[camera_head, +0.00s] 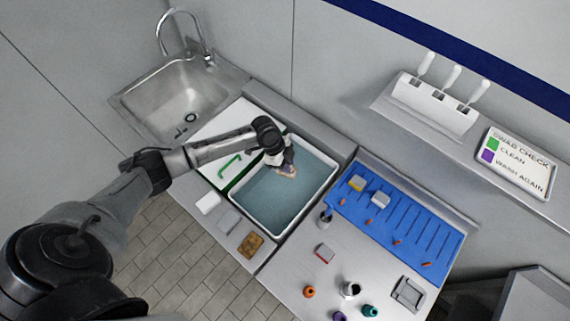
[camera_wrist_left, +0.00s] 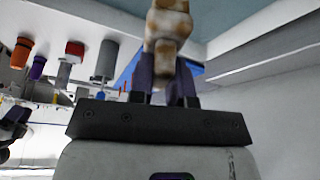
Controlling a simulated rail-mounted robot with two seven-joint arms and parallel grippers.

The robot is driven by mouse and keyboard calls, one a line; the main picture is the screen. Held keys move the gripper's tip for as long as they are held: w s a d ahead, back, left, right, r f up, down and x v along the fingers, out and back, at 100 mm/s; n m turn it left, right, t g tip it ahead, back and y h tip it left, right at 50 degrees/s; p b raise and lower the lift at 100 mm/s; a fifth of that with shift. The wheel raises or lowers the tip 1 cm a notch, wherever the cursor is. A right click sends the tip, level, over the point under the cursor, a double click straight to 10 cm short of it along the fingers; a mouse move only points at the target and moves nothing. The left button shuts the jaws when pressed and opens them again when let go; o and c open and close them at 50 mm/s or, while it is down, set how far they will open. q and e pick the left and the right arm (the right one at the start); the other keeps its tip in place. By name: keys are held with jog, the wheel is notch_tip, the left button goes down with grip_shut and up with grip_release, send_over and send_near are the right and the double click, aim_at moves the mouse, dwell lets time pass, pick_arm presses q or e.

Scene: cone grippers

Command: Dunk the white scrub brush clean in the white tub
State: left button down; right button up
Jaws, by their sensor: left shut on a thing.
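The white tub (camera_head: 308,208) stands open on the counter and holds blue-grey water (camera_head: 268,203). My left gripper (camera_head: 288,157) is over the tub's far part, pointing down into it. It is shut on the white scrub brush (camera_head: 287,171), which is stained brown in patches. The brush also shows between the fingers in the left wrist view (camera_wrist_left: 167,32). I cannot tell whether its lower end touches the water. The fingers hide part of the brush.
A lid with a green handle (camera_head: 229,166) lies left of the tub, with a steel sink (camera_head: 180,97) beyond. A blue ridged mat (camera_head: 400,228) with small items lies right of the tub. Bottles stand in front. A sign (camera_head: 516,162) reads "swab check".

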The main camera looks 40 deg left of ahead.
pick_arm(q)
jog(key=shift+a+f, duration=0.15)
jog(key=shift+f, duration=0.25)
pick_arm(e)
notch_tip(320, 180, down, 13)
jog(key=b, duration=1.3)
jog(key=shift+s+f, duration=0.1)
pick_arm(q)
notch_tip(320, 180, down, 14)
jog(key=shift+s+f, duration=0.25)
jog(key=shift+f, duration=0.05)
pick_arm(e)
jog(key=shift+f, duration=0.1)
dwell(1.0)
pick_arm(q)
jog(key=shift+r, duration=0.15)
